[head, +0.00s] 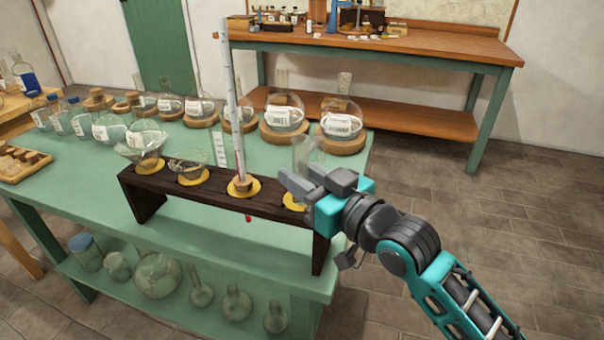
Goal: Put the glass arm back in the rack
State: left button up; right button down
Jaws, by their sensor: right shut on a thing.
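The rack (222,198) is a dark wooden stand with yellow-ringed places, on the near edge of the green table. From left to right it bears a clear glass funnel-like vessel (141,143), a shallow glass piece (190,165), and a tall white marked rod (238,130) upright in a cork-like base. My right gripper (303,182) is over the rack's right end, by the rightmost yellow ring (293,201). It is shut on a faint clear glass piece (308,150), seemingly the glass arm, which stands up above the fingers. Its lower end is hidden by the gripper. My left gripper is out of view.
Labelled round flasks on cork rings, such as one at the right (341,118), stand behind the rack. More glassware, including a large round flask (158,275), sits on the lower shelf. A wooden bench (440,45) stands behind. Floor at right is clear.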

jog(key=shift+f+b, duration=0.3)
jog(key=shift+f, duration=0.45)
dwell(0.6)
jog(key=shift+f, duration=0.2)
dwell(1.0)
jog(key=shift+f, duration=0.35)
dwell(0.6)
jog(key=c, duration=0.8)
grip_release()
jog(key=shift+o, duration=0.2)
jog(key=p+v, duration=0.1)
jog(key=v, duration=1.2)
jog(key=shift+w, duration=0.1)
